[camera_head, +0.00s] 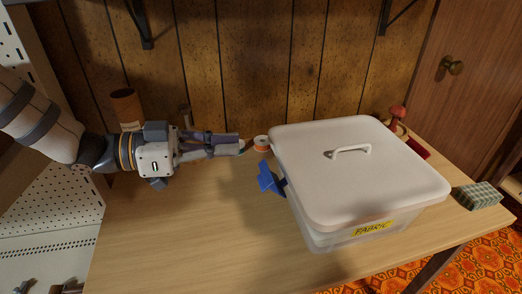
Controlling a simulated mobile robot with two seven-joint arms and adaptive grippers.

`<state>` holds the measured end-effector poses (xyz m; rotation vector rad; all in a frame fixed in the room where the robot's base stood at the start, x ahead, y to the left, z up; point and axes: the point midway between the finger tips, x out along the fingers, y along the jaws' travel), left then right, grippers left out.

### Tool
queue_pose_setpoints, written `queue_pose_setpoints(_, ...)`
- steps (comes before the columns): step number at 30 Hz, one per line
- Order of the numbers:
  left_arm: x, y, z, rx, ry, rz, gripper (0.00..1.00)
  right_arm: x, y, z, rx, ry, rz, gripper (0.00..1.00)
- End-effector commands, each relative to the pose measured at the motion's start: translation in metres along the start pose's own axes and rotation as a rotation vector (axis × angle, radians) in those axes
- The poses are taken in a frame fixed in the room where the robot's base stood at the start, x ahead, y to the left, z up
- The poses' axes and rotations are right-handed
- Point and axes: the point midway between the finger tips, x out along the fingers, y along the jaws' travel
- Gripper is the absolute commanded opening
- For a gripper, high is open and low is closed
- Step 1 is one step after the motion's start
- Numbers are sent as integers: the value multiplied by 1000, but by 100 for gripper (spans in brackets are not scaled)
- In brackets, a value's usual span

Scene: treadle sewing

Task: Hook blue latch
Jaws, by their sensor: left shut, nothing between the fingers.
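A clear box (318,236) with a yellow "FABRIC" label stands on the wooden table, and its white lid (330,190) lies on top with a handle in the middle. The blue latch (269,179) is on the box's left side and sticks outward from it, away from the wall of the box. My left gripper (243,147) comes in from the left, shut and empty, with its fingertips behind and to the left of the latch, apart from it. My right gripper is not in view.
A spool with an orange band (262,143) stands just beyond my left fingertips. A brown cup (126,106) is behind my left arm. A red-knobbed object (397,113) stands behind the box, and a green checked block (477,196) lies right of it. The table (190,235) is clear at front left.

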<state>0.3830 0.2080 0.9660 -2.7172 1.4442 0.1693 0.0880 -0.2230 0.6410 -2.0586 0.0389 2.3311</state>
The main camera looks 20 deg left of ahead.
Motion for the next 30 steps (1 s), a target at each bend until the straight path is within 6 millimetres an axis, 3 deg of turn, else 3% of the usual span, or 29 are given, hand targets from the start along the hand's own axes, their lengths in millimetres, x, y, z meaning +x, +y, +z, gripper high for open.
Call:
queue_pose_setpoints(8, 10, 0, 1, -2, -2, 2, 0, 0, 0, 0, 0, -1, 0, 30)
queue_pose_setpoints(14, 50, 0, 2, -3, -3, 2, 0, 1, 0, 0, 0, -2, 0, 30)
queue_pose_setpoints(21, 103, 0, 7, -9, -7, 4, 0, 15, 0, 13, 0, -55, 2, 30)
queue_pose_setpoints(30, 77, 0, 30, -1, 0, -2, 0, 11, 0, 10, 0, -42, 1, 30)
